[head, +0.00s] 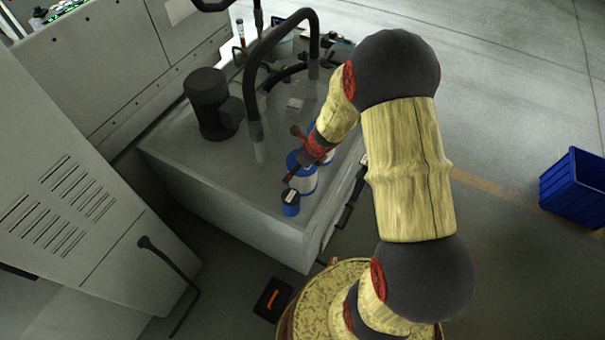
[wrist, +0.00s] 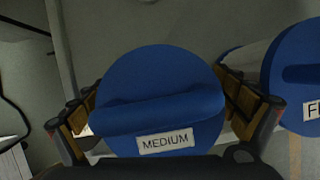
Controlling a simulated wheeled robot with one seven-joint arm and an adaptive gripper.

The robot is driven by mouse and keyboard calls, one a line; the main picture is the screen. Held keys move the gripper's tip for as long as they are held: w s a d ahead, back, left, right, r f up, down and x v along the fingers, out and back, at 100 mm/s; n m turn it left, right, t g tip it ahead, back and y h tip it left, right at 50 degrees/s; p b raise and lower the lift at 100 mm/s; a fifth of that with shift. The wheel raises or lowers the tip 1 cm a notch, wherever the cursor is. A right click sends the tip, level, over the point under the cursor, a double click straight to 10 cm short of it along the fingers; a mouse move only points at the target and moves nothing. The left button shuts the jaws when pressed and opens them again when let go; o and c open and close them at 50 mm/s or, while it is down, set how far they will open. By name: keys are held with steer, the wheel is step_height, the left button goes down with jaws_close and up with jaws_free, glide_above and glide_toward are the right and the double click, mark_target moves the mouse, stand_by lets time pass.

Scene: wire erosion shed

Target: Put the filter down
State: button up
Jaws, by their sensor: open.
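A filter with a round blue cap labelled MEDIUM (wrist: 160,95) fills the middle of the wrist view. A raised blue bar crosses its cap. My gripper (wrist: 163,118) is open, with one finger on each side of the cap. I cannot tell whether the fingers touch it. In the head view my gripper (head: 303,165) is low over the blue-capped filters on the grey tank top. It partly hides a blue and white filter (head: 306,183). The underside of the MEDIUM filter is hidden.
A second blue cap, its label starting with F (wrist: 296,82), is close on the right. A small blue container with a label (head: 290,207) stands near the tank's front edge. A black motor (head: 210,105) and a black hose (head: 262,65) rise from the tank (head: 205,165). A blue bin (head: 575,188) is at right.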

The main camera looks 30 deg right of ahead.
steer(key=shift+c, duration=0.9)
steer(key=c, duration=1.9)
steer(key=shift+r, duration=0.1)
steer(key=shift+r, duration=0.1)
steer(key=shift+r+p, duration=0.25)
steer(key=shift+p, duration=0.05)
steer(key=r+p, duration=0.1)
steer(key=r, duration=0.1)
steer(key=r+p, duration=0.1)
steer(key=shift+s+d+r+p, duration=0.1)
steer(key=shift+s+r+p, duration=0.15)
steer(key=shift+r+p, duration=0.05)
steer(key=s+r+p, duration=0.1)
steer(key=s+r, duration=0.1)
steer(key=s+d+r+p, duration=0.1)
steer(key=s+r, duration=0.1)
steer(key=r, duration=0.1)
steer(key=shift+s+d+r+p, duration=0.2)
steer(key=shift+p, duration=0.15)
steer(key=s+r, duration=0.1)
steer(key=s, duration=0.1)
steer(key=s+d+r+p, duration=0.1)
steer(key=s, duration=0.2)
steer(key=s+d+r+p, duration=0.1)
steer(key=s, duration=0.2)
steer(key=shift+s+d+r, duration=0.15)
steer(key=shift+s+d, duration=0.05)
steer(key=shift+s, duration=0.05)
